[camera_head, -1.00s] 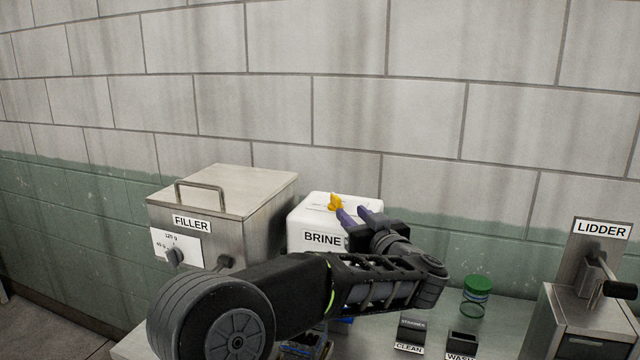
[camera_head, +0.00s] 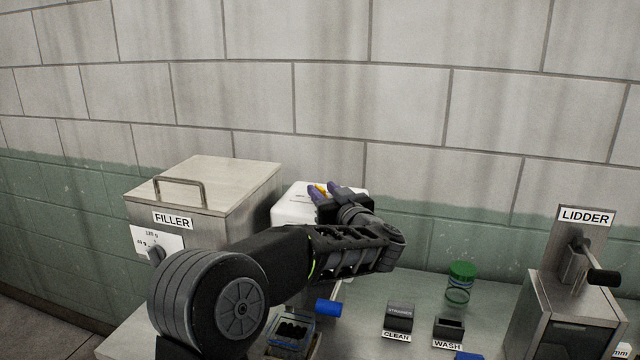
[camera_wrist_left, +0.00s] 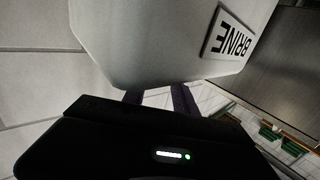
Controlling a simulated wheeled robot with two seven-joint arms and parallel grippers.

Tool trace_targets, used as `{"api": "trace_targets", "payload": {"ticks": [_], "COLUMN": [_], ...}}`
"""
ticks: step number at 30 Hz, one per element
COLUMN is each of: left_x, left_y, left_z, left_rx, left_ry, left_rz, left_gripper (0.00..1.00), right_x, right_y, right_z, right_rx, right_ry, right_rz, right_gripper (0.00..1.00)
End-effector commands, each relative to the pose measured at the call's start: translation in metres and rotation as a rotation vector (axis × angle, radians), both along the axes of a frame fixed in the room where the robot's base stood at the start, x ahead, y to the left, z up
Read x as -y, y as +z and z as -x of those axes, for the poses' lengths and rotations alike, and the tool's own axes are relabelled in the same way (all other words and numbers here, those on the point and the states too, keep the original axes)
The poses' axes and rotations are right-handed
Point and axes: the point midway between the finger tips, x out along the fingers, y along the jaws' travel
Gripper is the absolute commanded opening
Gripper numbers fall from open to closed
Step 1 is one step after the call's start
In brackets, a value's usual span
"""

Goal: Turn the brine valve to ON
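The brine tank is a white box (camera_head: 290,208) beside the filler; my left arm hides its front label in the head view. The BRINE label (camera_wrist_left: 229,37) shows in the left wrist view, upside down. The yellow valve handle (camera_head: 321,189) is on top of the tank, partly hidden by the fingers. My left gripper (camera_head: 326,189) has its purple fingers apart, with the yellow handle seen between them. Whether they touch it I cannot tell. The fingers (camera_wrist_left: 158,97) also show apart in the left wrist view, partly hidden by the tank. My right gripper is not in view.
The metal filler (camera_head: 205,195) stands close left of the tank. The lidder (camera_head: 570,290) is at right. A green-lidded jar (camera_head: 460,282), the CLEAN box (camera_head: 399,318) and the WASH box (camera_head: 449,328) stand on the bench. A blue cylinder (camera_head: 328,308) lies below my forearm. The wall is behind.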

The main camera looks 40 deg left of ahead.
Motion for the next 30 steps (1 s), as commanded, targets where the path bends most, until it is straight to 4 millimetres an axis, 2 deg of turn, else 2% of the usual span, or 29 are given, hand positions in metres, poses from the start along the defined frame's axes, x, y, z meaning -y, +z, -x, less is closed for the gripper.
{"api": "trace_targets", "payload": {"ticks": [6, 15, 27, 30], "left_x": [-0.019, -0.021, -0.021, -0.021], "left_y": [0.000, 0.000, 0.000, 0.000], "left_z": [-0.011, -0.012, -0.012, -0.012], "left_rx": [-0.002, -0.001, 0.000, 0.000], "left_ry": [0.002, 0.000, 0.000, 0.000], "left_rz": [-0.001, -0.001, 0.000, 0.000], "left_gripper": [0.34, 0.33, 0.00, 0.00], "right_x": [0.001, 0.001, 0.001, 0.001], "right_y": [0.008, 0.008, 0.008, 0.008], "right_z": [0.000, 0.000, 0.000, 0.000], "right_rx": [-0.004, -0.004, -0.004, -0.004], "right_ry": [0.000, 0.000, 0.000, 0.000], "right_rz": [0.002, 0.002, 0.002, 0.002], "right_gripper": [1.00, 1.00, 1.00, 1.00]}}
